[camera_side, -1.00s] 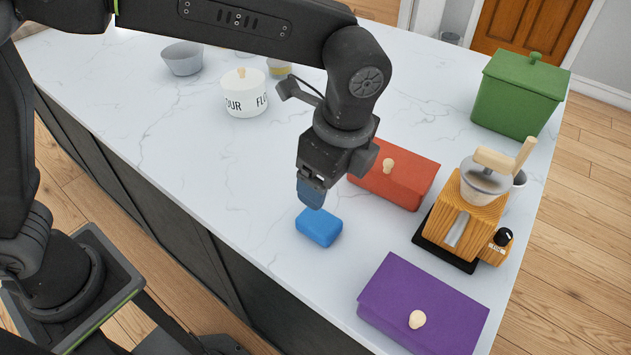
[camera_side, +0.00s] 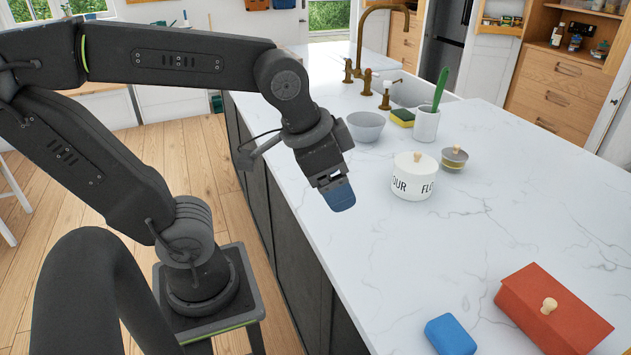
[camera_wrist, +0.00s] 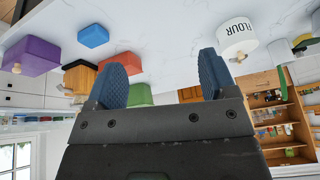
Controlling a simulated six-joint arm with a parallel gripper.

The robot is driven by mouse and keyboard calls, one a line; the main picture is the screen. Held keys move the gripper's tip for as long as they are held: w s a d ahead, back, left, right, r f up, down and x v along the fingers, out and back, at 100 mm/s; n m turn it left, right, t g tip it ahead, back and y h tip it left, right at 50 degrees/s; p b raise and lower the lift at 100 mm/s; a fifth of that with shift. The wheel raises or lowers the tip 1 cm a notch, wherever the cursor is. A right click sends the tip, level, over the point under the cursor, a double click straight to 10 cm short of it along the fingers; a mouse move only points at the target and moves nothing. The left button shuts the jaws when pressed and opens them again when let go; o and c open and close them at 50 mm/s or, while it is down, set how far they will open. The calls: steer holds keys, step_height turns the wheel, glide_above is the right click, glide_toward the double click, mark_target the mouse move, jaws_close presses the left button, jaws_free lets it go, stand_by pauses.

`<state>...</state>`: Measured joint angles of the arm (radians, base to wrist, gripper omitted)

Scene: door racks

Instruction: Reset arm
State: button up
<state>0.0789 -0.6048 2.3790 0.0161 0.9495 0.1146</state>
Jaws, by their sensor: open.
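My gripper (camera_side: 340,196) hangs over the near edge of the white marble counter in the side view, tilted down and to the right. In the wrist view my gripper's two blue fingers (camera_wrist: 160,80) stand well apart, with nothing held between them. A blue block (camera_side: 450,335) lies on the counter at the bottom of the side view, well away from the gripper. The blue block also shows in the wrist view (camera_wrist: 93,36).
A red box (camera_side: 553,312) with a knob stands beside the blue block. A flour canister (camera_side: 413,180), a grey bowl (camera_side: 366,126), a small lidded pot (camera_side: 454,158), a green-yellow sponge (camera_side: 402,117) and a brass tap (camera_side: 385,60) are farther back. The wrist view shows a purple box (camera_wrist: 35,54). The mid-counter is clear.

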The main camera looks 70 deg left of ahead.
steer(key=shift+s+a+f+n+t, duration=0.2)
steer(key=shift+s+a+f+n, duration=0.15)
steer(key=shift+s+n, duration=0.25)
steer(key=shift+s+a+f+n+t, duration=0.2)
steer(key=shift+s+a+f+n, duration=0.05)
steer(key=shift+s+a+n, duration=0.25)
steer(key=shift+d, duration=0.1)
stand_by(0.5)
